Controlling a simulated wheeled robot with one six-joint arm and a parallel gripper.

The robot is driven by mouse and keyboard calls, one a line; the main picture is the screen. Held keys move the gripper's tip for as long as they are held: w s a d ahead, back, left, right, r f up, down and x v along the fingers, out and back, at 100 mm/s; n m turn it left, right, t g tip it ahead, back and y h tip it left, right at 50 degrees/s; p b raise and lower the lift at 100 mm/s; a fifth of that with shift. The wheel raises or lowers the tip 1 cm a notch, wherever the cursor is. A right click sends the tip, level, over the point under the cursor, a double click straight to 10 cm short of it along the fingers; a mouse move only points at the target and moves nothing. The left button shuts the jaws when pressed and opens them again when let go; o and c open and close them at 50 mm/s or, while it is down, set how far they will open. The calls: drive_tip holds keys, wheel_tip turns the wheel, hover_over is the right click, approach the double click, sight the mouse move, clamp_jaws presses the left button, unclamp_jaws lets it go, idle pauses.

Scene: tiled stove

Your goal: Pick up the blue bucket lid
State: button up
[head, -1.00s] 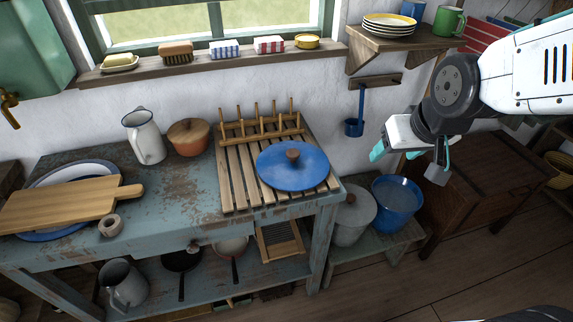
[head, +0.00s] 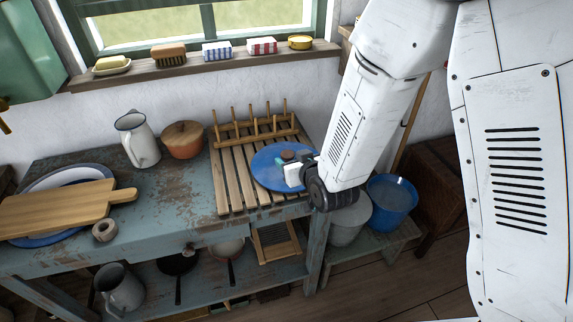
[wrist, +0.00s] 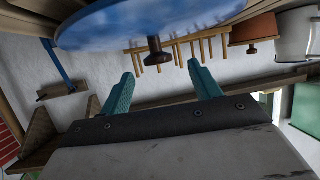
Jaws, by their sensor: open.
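The blue lid (head: 265,173) lies flat on the slatted wooden rack (head: 228,187) at the right end of the worn blue table. Its brown knob (head: 287,155) stands up from its middle. My gripper (head: 292,166) is over the lid's right part, close to the knob, and hides some of that side. In the wrist view the picture is upside down. The lid (wrist: 115,28) fills the top, and its knob (wrist: 157,52) hangs between and just ahead of the two open teal fingers (wrist: 164,82). The fingers look apart from the knob.
Upright pegs (head: 250,127) rise at the rack's back. A wooden-lidded pot (head: 183,145) and white pitcher (head: 137,142) stand left of it. A cutting board (head: 60,208) lies on a plate farther left. A blue bucket (head: 392,202) and grey pail (head: 349,222) stand low at right.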

sight(290, 157)
drive_tip(key=x, duration=0.5)
drive_tip(key=shift+w+f, duration=0.2)
drive_tip(key=shift+f, duration=0.15)
drive_tip(key=c, duration=1.2)
